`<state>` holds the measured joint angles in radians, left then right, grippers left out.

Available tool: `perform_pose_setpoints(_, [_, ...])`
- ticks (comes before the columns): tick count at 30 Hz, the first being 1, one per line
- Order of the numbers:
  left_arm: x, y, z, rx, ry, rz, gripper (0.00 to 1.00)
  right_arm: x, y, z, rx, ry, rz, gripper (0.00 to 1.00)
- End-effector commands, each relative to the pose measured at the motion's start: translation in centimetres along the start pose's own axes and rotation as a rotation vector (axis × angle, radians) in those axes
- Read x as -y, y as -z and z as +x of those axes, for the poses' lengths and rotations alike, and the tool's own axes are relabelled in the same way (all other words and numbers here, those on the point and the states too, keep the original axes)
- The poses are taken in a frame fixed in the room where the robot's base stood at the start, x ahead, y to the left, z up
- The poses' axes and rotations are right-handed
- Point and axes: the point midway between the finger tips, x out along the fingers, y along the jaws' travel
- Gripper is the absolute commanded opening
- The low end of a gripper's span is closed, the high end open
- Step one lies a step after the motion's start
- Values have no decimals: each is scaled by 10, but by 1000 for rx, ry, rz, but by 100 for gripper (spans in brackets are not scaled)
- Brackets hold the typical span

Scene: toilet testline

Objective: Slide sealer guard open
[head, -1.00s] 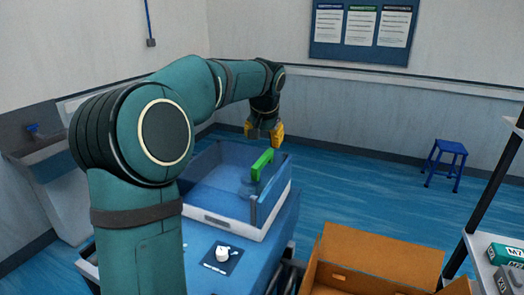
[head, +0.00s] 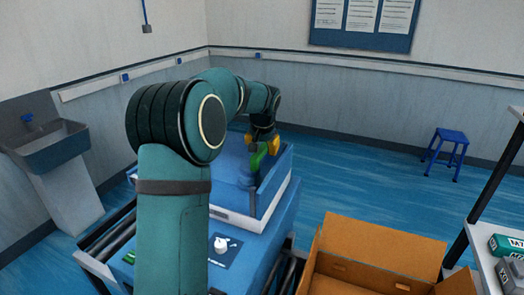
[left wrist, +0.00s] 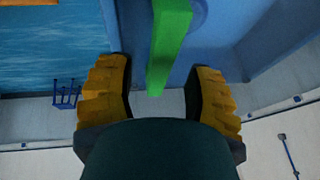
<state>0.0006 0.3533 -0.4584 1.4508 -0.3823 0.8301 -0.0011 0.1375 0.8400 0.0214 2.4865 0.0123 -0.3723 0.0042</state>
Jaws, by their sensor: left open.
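The sealer (head: 262,222) is a blue and white machine with a see-through blue guard (head: 273,182) around its top. An upright green handle (head: 257,161) stands on the guard. My left gripper (head: 264,147), with yellow fingers, is at the handle and pointing down. In the left wrist view the green handle (left wrist: 168,45) runs between the two spread fingers (left wrist: 160,78), with a gap on each side. The left gripper is open and holds nothing. My left arm hides part of the sealer's left side. My right gripper is not in view.
A white knob (head: 221,243) sits on the sealer's front panel. An open cardboard box (head: 375,250) stands at the front right, beside a shelf (head: 484,252) with boxes. A sink (head: 50,148) is at left. A blue stool (head: 447,150) stands on clear floor.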

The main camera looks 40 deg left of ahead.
Motion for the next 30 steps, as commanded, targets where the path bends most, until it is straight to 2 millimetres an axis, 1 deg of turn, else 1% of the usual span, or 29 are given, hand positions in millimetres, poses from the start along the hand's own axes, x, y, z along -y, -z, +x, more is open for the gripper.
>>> perform_pose_setpoints(1, [1,0,8,2,2,0,52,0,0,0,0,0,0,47])
perform_pose_setpoints(3, [0,0,15,1,1,1,52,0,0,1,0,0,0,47])
perform_pose_setpoints(6, [0,0,22,1,0,0,52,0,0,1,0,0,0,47])
perform_pose_setpoints(10, [0,0,25,-1,0,-1,52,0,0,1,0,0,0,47])
perform_pose_setpoints(17, [0,0,25,-1,0,0,52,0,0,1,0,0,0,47])
perform_pose_setpoints(18, [0,0,25,-1,0,0,44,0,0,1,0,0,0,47])
perform_pose_setpoints(20, [0,0,25,-1,0,0,23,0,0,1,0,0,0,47])
perform_pose_setpoints(21, [0,0,25,-1,0,0,9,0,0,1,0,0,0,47])
perform_pose_setpoints(22, [0,0,25,-1,0,0,0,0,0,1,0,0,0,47])
perform_pose_setpoints(30, [0,0,26,0,0,0,0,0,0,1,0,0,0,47])
